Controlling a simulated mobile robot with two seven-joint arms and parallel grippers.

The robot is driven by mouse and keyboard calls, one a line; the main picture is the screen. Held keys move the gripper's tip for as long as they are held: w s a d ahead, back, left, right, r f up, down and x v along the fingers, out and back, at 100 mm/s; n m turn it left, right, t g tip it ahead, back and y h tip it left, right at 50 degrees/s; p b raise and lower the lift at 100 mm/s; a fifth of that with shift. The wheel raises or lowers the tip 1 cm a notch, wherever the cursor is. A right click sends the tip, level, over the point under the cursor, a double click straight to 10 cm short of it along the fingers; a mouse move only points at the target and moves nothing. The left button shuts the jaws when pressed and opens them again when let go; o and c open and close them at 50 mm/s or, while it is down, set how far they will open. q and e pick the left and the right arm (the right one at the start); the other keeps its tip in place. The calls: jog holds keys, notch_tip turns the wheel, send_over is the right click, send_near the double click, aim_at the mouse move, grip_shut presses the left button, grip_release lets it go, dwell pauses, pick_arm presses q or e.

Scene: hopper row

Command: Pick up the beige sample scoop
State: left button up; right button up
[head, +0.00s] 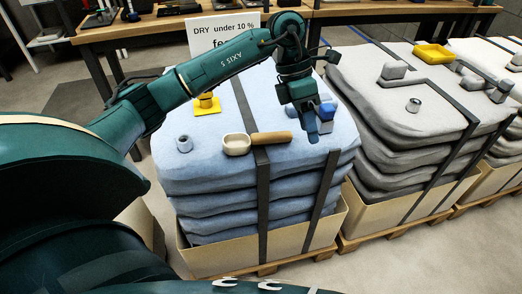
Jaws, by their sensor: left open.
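The beige sample scoop (237,144) lies on top of the blue sack stack (200,165), with its bowl to the left and its brown handle pointing right across a dark strap. My left gripper (313,128) points down over the right part of the same stack, just right of the handle's end. It is open and holds nothing that I can see. The gap between its fingers and the sack is hard to judge. My right gripper is not in view.
A grey metal nut-like piece (184,144) and a yellow piece (206,104) sit on the blue stack. A blue item (327,111) shows beside my gripper. A sign (222,30) stands behind. Grey stacks (400,95) with a yellow tray (434,54) stand to the right.

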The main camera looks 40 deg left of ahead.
pick_arm(q)
jog(key=w+a+r+n+y+b, duration=0.1)
jog(key=a+r+y, duration=0.3)
jog(key=a, duration=0.6)
jog(key=b, duration=0.1)
send_over(270, 133)
jog(key=shift+t+y, duration=0.3)
jog(key=shift+t, duration=0.1)
notch_tip(270, 133, down, 7)
jog(key=shift+a+f, duration=0.15)
jog(key=shift+f, duration=0.05)
jog(key=f, duration=0.5)
jog(key=shift+d+f, duration=0.25)
jog(key=shift+f, duration=0.05)
grip_shut()
notch_tip(270, 133, up, 10)
jog(key=shift+r+p, duration=0.1)
jog(key=shift+p, duration=0.2)
